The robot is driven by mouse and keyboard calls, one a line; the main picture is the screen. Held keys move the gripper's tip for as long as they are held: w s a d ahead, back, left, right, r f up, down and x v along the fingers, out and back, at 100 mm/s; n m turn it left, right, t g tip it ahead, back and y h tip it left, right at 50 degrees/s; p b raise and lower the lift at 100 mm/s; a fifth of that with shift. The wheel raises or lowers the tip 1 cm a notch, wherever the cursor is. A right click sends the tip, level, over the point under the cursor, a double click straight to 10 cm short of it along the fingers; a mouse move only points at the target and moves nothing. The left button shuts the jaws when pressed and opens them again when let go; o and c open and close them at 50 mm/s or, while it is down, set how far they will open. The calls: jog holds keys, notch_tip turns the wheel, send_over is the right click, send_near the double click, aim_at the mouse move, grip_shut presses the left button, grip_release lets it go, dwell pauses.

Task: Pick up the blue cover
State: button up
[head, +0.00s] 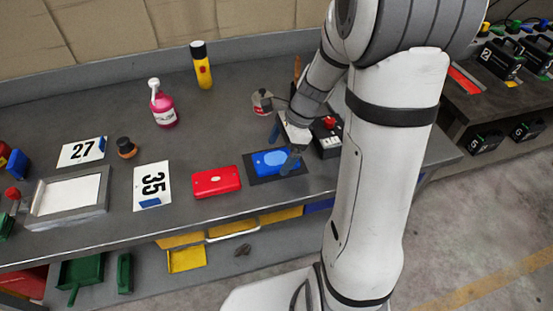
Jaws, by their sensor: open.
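The blue cover (265,164) lies flat on a dark square mat (290,173) near the front edge of the grey workbench. It has a lighter oval patch on top. My gripper (287,154) comes down from the upper right. Its fingers are at the right part of the cover and hide some of it. The jaws are open. I cannot tell whether the fingers touch the cover.
A red cover (216,182) lies just left of the mat. A black box with a red button (328,136) stands close right of my gripper. A pink spray bottle (162,105) and a yellow bottle (202,66) stand behind. Cards and a grey frame (68,195) lie left.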

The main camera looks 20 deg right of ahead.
jog(key=shift+x, duration=0.95)
jog(key=c, duration=1.1)
jog(key=shift+r, duration=0.1)
jog(key=shift+c, duration=0.2)
